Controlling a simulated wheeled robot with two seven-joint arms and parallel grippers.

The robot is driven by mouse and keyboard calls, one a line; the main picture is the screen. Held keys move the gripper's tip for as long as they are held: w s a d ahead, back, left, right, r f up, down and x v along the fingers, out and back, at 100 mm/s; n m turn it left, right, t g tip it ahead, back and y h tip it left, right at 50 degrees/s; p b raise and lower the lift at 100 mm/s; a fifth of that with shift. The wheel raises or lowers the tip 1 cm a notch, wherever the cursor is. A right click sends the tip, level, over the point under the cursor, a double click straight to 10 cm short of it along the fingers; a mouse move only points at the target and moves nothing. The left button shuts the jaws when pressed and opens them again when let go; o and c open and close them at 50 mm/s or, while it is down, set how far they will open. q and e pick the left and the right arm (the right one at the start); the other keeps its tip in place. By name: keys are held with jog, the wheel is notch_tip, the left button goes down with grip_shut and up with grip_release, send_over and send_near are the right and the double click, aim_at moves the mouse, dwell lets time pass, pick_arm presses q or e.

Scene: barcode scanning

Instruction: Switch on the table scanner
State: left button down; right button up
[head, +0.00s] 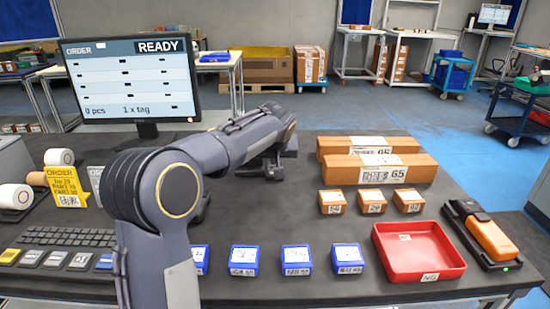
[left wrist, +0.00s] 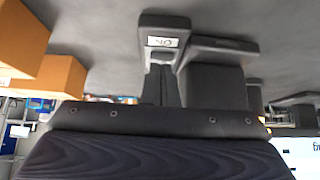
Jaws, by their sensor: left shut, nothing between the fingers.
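The table scanner is a dark grey device on the dark table; in the left wrist view its base plate (left wrist: 190,22) carries a white label (left wrist: 163,42) with small lettering, and a block-like body (left wrist: 215,80) stands beside it. In the head view it is mostly hidden behind my left arm. My left gripper (left wrist: 161,86) is shut and empty, its fingers against or very near the labelled end; I cannot tell if they touch. In the head view the gripper (head: 271,164) points down beyond the arm. My right gripper is not in view.
A monitor (head: 130,80) reading READY stands at left. Long cartons (head: 380,168), small orange boxes (head: 372,202), blue boxes (head: 296,260), a red tray (head: 418,252) and an orange handheld scanner (head: 492,240) in a dock lie right of the arm. A keyboard (head: 70,237) lies left.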

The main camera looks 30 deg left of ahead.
pick_arm(q)
jog(key=shift+f+b, duration=0.2)
jog(key=shift+b, duration=0.15)
jog(key=f+b, duration=0.1)
jog(key=b, duration=0.2)
jog(key=shift+s+d+f+t, duration=0.1)
jog(key=shift+f+t, duration=0.05)
jog(key=shift+t, duration=0.25)
jog(key=shift+r, duration=0.5)
jog(key=shift+r+p, duration=0.8)
